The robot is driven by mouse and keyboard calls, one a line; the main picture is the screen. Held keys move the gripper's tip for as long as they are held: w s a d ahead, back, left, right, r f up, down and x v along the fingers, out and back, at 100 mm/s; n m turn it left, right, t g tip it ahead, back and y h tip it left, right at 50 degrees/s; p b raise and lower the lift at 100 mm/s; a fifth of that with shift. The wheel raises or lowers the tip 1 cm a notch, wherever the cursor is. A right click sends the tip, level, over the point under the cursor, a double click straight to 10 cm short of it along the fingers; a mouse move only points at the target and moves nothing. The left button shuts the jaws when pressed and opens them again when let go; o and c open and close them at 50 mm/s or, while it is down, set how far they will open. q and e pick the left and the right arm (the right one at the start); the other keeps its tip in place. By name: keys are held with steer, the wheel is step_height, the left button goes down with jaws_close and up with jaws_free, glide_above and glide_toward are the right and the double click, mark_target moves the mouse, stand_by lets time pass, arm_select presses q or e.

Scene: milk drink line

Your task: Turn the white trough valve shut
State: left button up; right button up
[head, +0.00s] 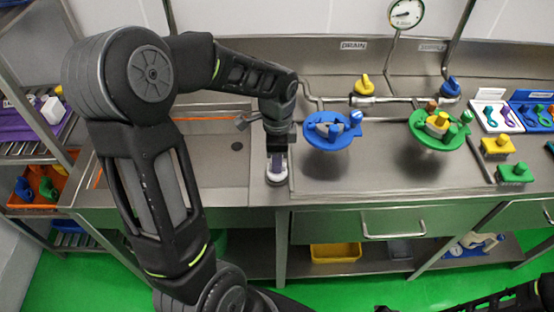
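The white trough valve (277,179) sits at the front edge of the steel counter, at the right front corner of the sunken trough (215,165). It has a round white base. My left gripper (277,158) points down right over it, with its fingertips at the valve's handle. The gripper and its dark body hide most of the handle, so I cannot tell whether the fingers are closed on it or which way the handle is turned. Part of my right arm shows at the bottom right edge; its gripper is out of view.
Right of the valve stand a blue round tray (313,143) and a green round tray (421,140) with fittings on them. Yellow (364,85) and blue (451,86) valves sit on the pipes behind. A shelf rack (48,152) stands at the left.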

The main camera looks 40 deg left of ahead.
arm_select(q)
steer(key=o, duration=0.3)
steer(key=shift+o, duration=0.2)
steer(key=shift+r, duration=0.1)
step_height(320, 180, up, 8)
steer(key=shift+f+b, duration=0.2)
steer(key=shift+b, duration=0.2)
stand_by(0.4)
